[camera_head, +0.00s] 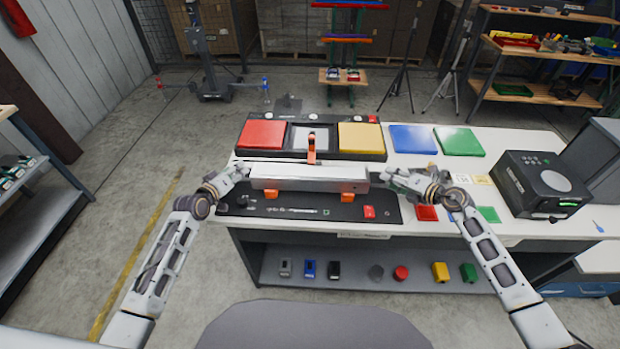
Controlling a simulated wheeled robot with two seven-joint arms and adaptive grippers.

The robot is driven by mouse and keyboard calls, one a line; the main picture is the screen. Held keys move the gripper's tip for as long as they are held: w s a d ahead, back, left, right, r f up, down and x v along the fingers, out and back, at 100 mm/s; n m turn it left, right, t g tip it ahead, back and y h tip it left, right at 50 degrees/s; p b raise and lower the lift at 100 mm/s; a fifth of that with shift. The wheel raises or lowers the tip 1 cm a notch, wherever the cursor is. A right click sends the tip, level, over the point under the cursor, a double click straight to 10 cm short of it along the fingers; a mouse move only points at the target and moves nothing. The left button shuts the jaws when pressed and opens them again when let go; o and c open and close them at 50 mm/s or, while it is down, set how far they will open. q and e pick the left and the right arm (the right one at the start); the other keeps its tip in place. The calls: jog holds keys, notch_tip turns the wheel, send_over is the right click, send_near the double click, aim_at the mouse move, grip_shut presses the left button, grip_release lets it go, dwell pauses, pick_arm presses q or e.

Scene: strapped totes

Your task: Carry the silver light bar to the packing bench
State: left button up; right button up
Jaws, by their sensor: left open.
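The silver light bar (310,184) lies level across orange supports (347,196) over a black mat (290,208) on the white-topped bench (520,140). An orange upright piece (311,150) stands at its middle, behind it. My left gripper (244,172) is open at the bar's left end; I cannot tell whether it touches. My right gripper (388,176) is just off the bar's right end, and its fingers are too small to read. Which surface is the packing bench is not clear from this view.
Behind the bar is a black tray (288,122) with red and yellow pads. Blue (413,139) and green (459,141) pads lie to its right. A black boxy device (545,184) stands at the right. A shelf below holds several small items. Open floor lies to the left.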

pick_arm(q)
jog(key=shift+w, duration=0.25)
pick_arm(e)
jog(key=shift+w+a+f, duration=0.1)
jog(key=shift+w+a, duration=0.1)
pick_arm(q)
jog(key=shift+c, duration=0.5)
pick_arm(e)
jog(key=shift+c, duration=0.5)
pick_arm(q)
jog(key=c, duration=0.7)
pick_arm(e)
jog(key=c, duration=0.7)
pick_arm(q)
jog(key=shift+f, duration=0.1)
jog(key=shift+c, duration=1.2)
pick_arm(e)
grip_shut()
pick_arm(q)
grip_shut()
jog(key=shift+s+f, duration=0.1)
jog(key=shift+f, duration=0.05)
pick_arm(e)
jog(key=shift+r, duration=0.2)
